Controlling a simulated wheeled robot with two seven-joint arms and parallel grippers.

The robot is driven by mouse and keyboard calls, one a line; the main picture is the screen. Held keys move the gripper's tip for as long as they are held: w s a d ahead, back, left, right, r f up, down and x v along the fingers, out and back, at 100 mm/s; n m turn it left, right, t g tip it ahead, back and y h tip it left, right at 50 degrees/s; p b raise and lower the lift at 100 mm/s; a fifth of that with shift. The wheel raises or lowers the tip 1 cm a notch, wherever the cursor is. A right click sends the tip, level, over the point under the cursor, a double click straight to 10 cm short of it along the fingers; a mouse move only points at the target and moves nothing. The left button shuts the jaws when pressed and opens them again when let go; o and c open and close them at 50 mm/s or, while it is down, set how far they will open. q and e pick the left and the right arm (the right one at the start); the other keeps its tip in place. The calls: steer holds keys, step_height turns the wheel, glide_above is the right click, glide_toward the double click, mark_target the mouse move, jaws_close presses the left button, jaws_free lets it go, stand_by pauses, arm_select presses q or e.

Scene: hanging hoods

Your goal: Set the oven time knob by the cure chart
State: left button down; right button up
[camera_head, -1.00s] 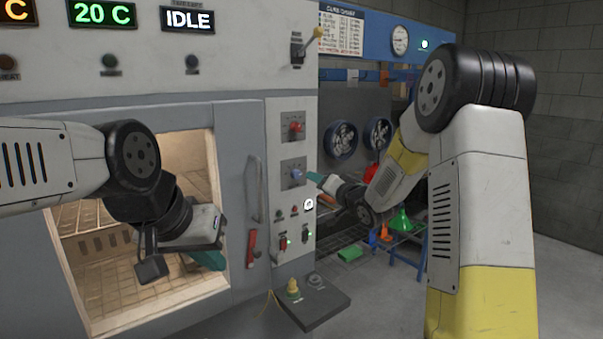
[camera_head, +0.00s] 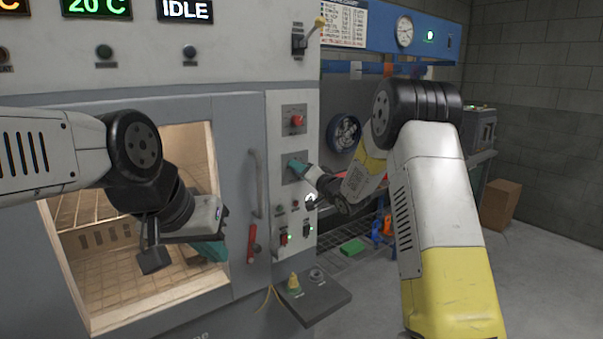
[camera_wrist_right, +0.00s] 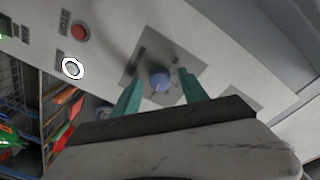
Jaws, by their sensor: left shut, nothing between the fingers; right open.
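The blue time knob sits on a grey square plate (camera_head: 291,168) on the oven's control panel. In the right wrist view the blue knob (camera_wrist_right: 160,79) lies ahead of and between the two teal fingers of my right gripper (camera_wrist_right: 160,95), which is open. In the head view my right gripper (camera_head: 297,166) is at the plate and hides the knob. I cannot tell whether the fingers touch it. My left gripper (camera_head: 208,250) is shut and empty in front of the oven window. The cure chart (camera_head: 345,23) hangs at the upper back; its rows are too small to read.
A red knob (camera_head: 297,120) sits above on the same panel. Below are small buttons, switches and a red handle (camera_head: 251,243). A vertical door handle (camera_head: 256,183) is left of the panel. A dark pedestal box (camera_head: 315,300) stands low in front. Displays read 20 C and IDLE.

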jaws_close()
stand_by(0.3)
steer(key=shift+w+d+f+n+y, duration=0.1)
steer(key=shift+n+y, duration=0.25)
steer(key=shift+n, duration=3.8)
steer(key=shift+d+f+n+y, duration=0.1)
steer(key=shift+n+y, duration=0.2)
steer(key=shift+n, duration=3.8)
steer(key=shift+w+d+n+y, duration=0.1)
steer(key=shift+n+y, duration=0.25)
steer(key=shift+n, duration=3.8)
steer(key=shift+g, duration=0.3)
